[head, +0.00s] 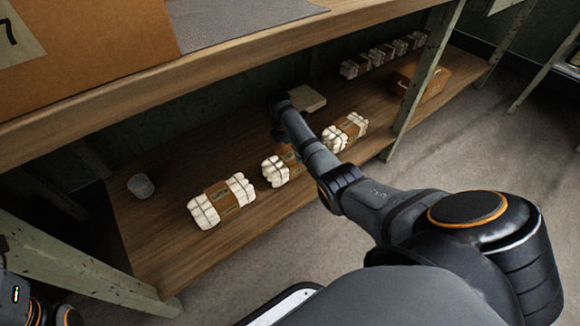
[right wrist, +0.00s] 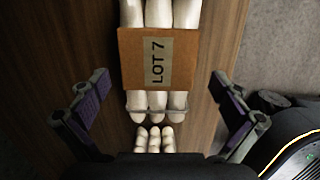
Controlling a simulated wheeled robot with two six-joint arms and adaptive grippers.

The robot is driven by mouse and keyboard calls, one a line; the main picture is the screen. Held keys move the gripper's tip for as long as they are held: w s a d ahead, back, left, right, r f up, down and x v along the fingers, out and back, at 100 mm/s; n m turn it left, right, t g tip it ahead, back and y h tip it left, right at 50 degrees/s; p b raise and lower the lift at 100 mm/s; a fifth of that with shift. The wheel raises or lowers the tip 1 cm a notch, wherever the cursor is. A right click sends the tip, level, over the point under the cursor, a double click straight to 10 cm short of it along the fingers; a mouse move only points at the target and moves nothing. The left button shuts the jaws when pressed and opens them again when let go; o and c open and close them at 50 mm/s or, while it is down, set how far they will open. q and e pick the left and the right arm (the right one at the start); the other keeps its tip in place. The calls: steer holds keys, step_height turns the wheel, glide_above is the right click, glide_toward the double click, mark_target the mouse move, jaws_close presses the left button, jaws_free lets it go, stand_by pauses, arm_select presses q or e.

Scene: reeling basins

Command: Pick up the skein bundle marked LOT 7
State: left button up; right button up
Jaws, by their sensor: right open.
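In the right wrist view a bundle of white skeins with a brown band and a label reading LOT 7 (right wrist: 130,60) lies below my right gripper (right wrist: 158,80). The gripper is open and empty, one finger on each side of the bundle and apart from it. In the head view my right arm reaches over the lower shelf, and its gripper (head: 285,112) is partly hidden by the arm. Banded bundles lie there at left (head: 222,200), in the middle (head: 273,172) and at right (head: 345,131). Their labels are too small to read. My left gripper is not in view.
The lower wooden shelf (head: 160,225) sits under a thick upper top (head: 250,60) with green posts (head: 425,80). A small clear cup (head: 141,186), a pale block (head: 307,98), a brown box (head: 430,85) and several farther bundles (head: 385,54) stand on the shelf.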

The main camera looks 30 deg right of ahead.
mark_target(290, 156)
steer(key=f+b, duration=0.4)
steer(key=shift+w+d+f, duration=0.15)
steer(key=shift+d+f, duration=0.2)
steer(key=shift+f, duration=0.05)
steer(key=shift+f+b, duration=0.25)
steer(key=shift+b, duration=0.15)
steer(key=shift+r, duration=0.2)
steer(key=shift+c, duration=1.1)
steer(key=c, duration=1.2)
steer(key=shift+c, duration=0.6)
